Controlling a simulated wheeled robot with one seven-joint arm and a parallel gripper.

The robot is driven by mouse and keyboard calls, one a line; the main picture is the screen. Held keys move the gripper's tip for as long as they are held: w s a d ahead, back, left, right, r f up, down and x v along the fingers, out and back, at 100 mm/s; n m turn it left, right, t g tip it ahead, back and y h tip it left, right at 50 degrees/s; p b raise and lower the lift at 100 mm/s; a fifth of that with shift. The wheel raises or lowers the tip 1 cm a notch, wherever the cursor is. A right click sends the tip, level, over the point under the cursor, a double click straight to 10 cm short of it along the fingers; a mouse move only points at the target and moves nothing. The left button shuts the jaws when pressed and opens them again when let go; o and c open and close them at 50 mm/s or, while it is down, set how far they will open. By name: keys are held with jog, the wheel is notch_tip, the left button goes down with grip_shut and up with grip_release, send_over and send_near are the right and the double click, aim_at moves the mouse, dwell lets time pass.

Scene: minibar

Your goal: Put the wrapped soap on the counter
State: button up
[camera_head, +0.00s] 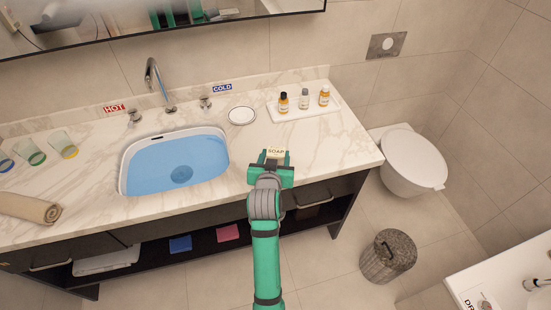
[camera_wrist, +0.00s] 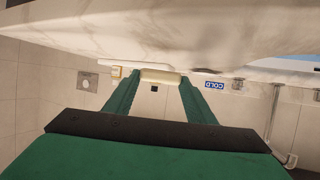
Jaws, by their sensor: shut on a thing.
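The wrapped soap (camera_head: 276,152), a small pale block labelled SOAP, is between the fingers of my gripper (camera_head: 276,157). In the wrist view the soap (camera_wrist: 160,76) spans the gap between the two green fingers, which are shut on it. The marble counter (camera_head: 325,150) lies under and around the soap in the head view, near the front edge right of the sink. I cannot tell whether the soap touches the counter. In the upside-down wrist view the counter (camera_wrist: 190,30) fills the top.
A blue sink basin (camera_head: 175,163) is to the left. A round white dish (camera_head: 242,115) and a tray (camera_head: 310,110) with several small bottles stand behind. Glasses (camera_head: 63,145) and a rolled towel (camera_head: 28,207) are far left. Bare counter lies right of my gripper.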

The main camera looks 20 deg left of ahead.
jog(key=f, duration=0.1)
jog(key=w+f, duration=0.1)
jog(key=f, duration=0.1)
jog(key=shift+a, duration=0.2)
jog(key=shift+s+f, duration=0.1)
jog(key=shift+f, duration=0.45)
jog(key=shift+f, duration=0.1)
jog(key=o, duration=1)
